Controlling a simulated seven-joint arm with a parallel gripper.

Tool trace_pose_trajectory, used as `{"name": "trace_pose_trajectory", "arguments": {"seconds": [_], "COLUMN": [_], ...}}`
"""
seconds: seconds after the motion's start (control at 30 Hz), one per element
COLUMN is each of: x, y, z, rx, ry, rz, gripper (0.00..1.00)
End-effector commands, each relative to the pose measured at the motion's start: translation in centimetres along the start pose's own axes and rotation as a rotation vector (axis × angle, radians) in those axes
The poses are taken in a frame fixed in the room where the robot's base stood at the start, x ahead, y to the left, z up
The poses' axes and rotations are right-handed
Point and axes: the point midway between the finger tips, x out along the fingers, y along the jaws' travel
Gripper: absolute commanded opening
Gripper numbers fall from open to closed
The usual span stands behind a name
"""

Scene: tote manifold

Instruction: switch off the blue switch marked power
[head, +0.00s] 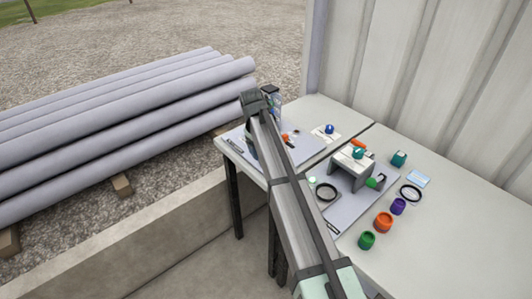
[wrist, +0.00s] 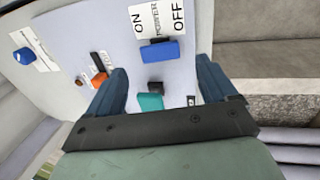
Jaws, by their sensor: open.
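The blue switch (wrist: 160,51) shows in the wrist view at the edge of a white label plate (wrist: 157,18) that reads ON, POWER and OFF. The plate has ON at its left end and OFF at its right. I cannot tell which way the switch is set. My gripper (wrist: 161,67) is open. Its two dark blue fingers stand on either side of the switch in the picture, with the switch just beyond the tips and apparently untouched. In the head view my arm reaches to the far left table, and I cannot clearly make out the switch there.
Near the fingers are a teal part (wrist: 150,101) and an orange part (wrist: 98,79). A blue knob on a white plate (head: 329,129) stands to the right. The near table holds a grey housing (head: 350,165), a black ring (head: 411,192) and orange (head: 383,222) and green (head: 366,240) caps.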

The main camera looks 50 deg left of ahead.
Motion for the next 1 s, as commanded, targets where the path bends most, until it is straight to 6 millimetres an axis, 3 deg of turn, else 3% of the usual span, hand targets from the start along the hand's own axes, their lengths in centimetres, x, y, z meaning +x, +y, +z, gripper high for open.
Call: {"name": "trace_pose_trajectory", "arguments": {"seconds": [0.2,0.4,0.63,1.0], "x": [-4.5,-7.4,-9.0,-9.1], "y": [0.0,0.0,0.0,0.0], "z": [-0.1,-0.1,0.0,0.0], "rx": [-0.001,0.0,0.0,0.0], "ry": [0.002,0.001,0.001,0.0], "rz": [0.001,0.001,0.001,0.0], "gripper": [0.85,0.85,0.85,0.85]}}
